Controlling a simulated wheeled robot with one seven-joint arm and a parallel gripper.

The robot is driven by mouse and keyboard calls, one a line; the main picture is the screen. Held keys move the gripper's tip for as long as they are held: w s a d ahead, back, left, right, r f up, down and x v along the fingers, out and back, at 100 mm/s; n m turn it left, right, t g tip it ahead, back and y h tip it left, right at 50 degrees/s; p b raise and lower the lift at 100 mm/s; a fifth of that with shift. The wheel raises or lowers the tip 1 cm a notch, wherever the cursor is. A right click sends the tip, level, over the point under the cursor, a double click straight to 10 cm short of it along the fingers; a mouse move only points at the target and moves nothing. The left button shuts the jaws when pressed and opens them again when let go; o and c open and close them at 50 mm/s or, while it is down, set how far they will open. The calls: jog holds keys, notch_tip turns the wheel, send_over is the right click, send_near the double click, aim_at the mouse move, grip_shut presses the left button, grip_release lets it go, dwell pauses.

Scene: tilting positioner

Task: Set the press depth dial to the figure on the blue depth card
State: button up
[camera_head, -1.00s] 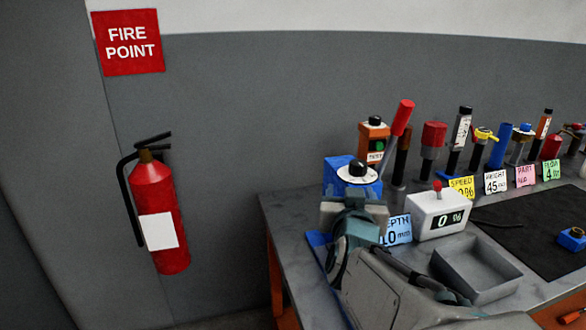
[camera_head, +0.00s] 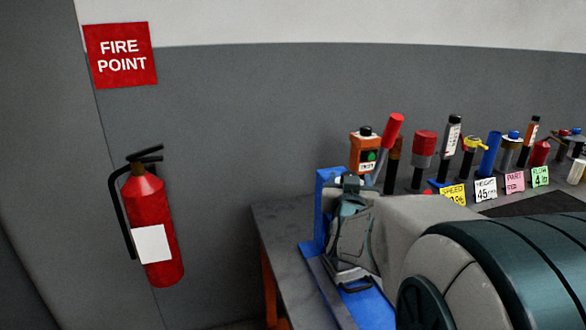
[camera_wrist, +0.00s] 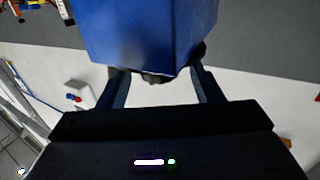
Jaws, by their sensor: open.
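The blue press (camera_head: 322,205) stands at the left end of the bench, partly hidden behind my arm. In the wrist view a large blue block (camera_wrist: 148,30), likely part of the press, fills the top middle. My gripper (camera_wrist: 156,82) is open, with one finger at each side of the block's lower edge. A small dark grey part (camera_wrist: 155,78) shows under that edge between the fingers; I cannot tell whether it is the dial or whether the fingers touch it. The dial's figure and the blue depth card are hidden in the head view.
Behind the press stand an orange tester box (camera_head: 365,152) and several upright tools. A yellow card (camera_head: 453,194) and a white card reading 45 (camera_head: 485,190) stand along the bench. A red extinguisher (camera_head: 150,225) hangs on the wall at left.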

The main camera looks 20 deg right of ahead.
aim_at(350, 172)
jog(key=shift+p+x, duration=0.3)
jog(key=shift+x, duration=1.95)
jog(key=shift+c, duration=0.2)
jog(key=c, duration=0.9)
